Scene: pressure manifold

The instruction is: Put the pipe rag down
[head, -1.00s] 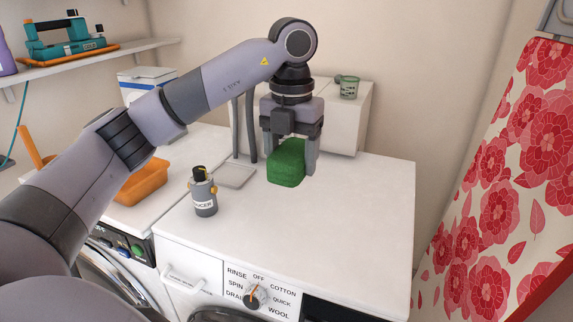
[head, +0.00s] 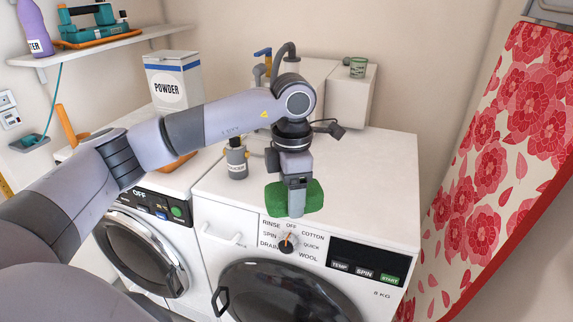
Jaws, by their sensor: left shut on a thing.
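The pipe rag (head: 312,196), a green folded block of cloth, is in my left gripper (head: 296,208) in the head view. The gripper points down and is shut on the rag, with one finger across its near face. The rag is at the front edge of the right washing machine's white top (head: 370,165), above the dial. I cannot tell whether its underside touches the top. My right gripper is not in view.
A grey bottle (head: 237,163) stands left of the gripper. A powder box (head: 172,82) and an orange tray (head: 177,165), partly hidden by my arm, are further left. The top's right side is clear.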

